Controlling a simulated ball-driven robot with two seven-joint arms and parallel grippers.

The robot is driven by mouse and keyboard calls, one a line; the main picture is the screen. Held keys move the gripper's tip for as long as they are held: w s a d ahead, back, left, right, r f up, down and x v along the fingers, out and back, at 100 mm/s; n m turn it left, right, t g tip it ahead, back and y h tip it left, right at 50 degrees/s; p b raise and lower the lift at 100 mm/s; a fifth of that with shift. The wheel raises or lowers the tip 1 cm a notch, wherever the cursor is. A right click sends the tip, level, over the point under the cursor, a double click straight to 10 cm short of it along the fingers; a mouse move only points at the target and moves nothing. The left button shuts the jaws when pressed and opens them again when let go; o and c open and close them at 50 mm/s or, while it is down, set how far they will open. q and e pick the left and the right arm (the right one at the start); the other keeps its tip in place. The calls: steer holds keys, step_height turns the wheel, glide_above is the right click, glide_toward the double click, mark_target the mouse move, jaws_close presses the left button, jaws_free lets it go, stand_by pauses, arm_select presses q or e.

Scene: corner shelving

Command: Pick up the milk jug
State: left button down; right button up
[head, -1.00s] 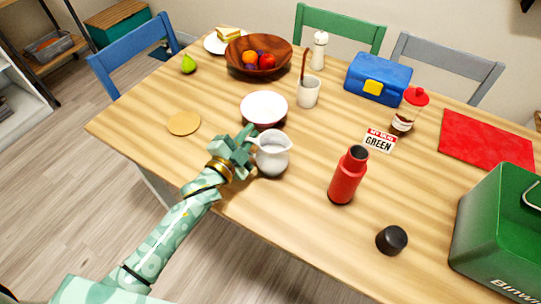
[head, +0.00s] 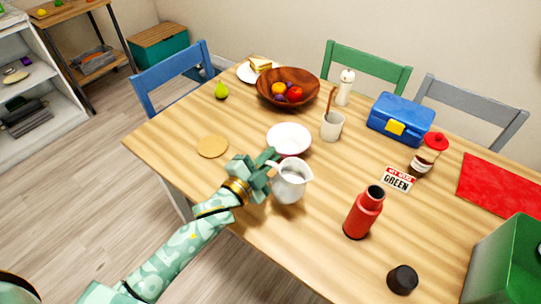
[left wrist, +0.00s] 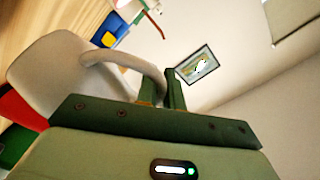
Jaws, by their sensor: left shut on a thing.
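The milk jug (head: 289,184) is a white-grey pitcher near the front edge of the wooden table, in front of a white-and-red bowl. It looks upright in the head view. My left gripper (head: 268,167) reaches in from the left and is shut on the jug's handle. In the left wrist view the jug (left wrist: 48,78) fills the left side, and its curved handle runs between my left fingers (left wrist: 163,88). I cannot tell clearly whether the jug's base touches the table. My right gripper is not in view.
The bowl (head: 289,140) stands close behind the jug. A red bottle (head: 363,213) and a black cap (head: 402,279) stand to the right. A round coaster (head: 212,146) lies to the left. A utensil cup (head: 332,126) and fruit bowl (head: 288,90) are farther back.

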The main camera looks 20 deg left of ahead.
arm_select(q)
steer(key=s+r, duration=0.1)
steer(key=s+r+p, duration=0.1)
steer(key=r, duration=0.1)
steer(key=s+r+p, duration=0.2)
steer(key=s+r, duration=0.1)
steer(key=s, duration=0.6)
steer(key=shift+d+r, duration=0.15)
steer(key=shift+r, duration=0.1)
